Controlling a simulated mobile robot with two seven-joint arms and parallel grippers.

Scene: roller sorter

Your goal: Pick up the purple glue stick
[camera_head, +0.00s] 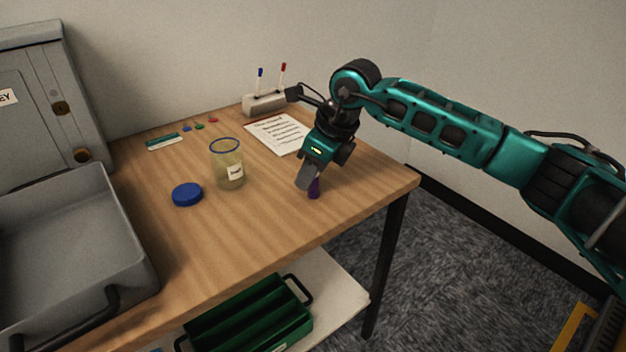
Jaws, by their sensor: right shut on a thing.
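The purple glue stick (314,188) stands near the right front part of the wooden table (240,235). My right gripper (309,184) comes down over it from above and is shut on it. The fingers hide the upper part of the glue stick, and its lower end shows below them, at or close to the table top; I cannot tell whether it touches. My left gripper is not in view.
A clear jar (228,168) with a blue rim and a blue lid (187,194) are left of my gripper. A paper sheet (279,134) and pen holder (265,104) lie behind. A grey tray (130,235) fills the left; a green tray (255,318) is below.

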